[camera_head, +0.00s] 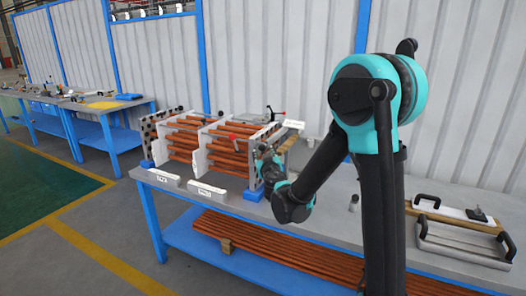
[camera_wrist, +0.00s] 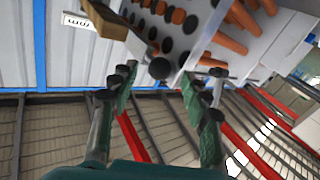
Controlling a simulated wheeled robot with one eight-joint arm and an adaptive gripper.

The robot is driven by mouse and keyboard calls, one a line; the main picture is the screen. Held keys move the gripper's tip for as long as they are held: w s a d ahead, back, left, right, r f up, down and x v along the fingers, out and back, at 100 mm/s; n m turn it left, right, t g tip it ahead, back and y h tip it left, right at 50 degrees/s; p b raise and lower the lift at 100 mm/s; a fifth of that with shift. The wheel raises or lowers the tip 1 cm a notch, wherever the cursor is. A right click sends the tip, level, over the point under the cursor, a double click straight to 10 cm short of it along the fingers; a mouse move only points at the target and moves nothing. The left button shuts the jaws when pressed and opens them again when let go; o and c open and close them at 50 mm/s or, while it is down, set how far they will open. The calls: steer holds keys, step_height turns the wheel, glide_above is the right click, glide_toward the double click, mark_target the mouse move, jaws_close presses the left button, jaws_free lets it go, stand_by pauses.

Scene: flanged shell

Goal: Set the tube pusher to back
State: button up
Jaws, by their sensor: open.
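The flanged shell, a rack of orange tubes (camera_head: 222,144) between pale plates, stands on the workbench. A grey bar with a dark round knob (camera_wrist: 160,68), perhaps the tube pusher, shows in the wrist view beside the plate with dark holes (camera_wrist: 200,42). I cannot make out its setting. My gripper (camera_wrist: 169,84) is open and empty, with its fingertips on either side of and just short of the knob. In the head view my gripper (camera_head: 265,163) is at the right end of the shell, partly hidden by the shell and my arm.
A tan block (camera_wrist: 103,18) is close by at the upper left of the wrist view. The workbench (camera_head: 335,215) holds white label blocks (camera_head: 207,190) in front and trays with black handles (camera_head: 465,240) at right. Loose tubes (camera_head: 270,250) lie on the blue shelf below.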

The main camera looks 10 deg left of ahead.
steer(key=shift+x, duration=1.45)
jaws_close()
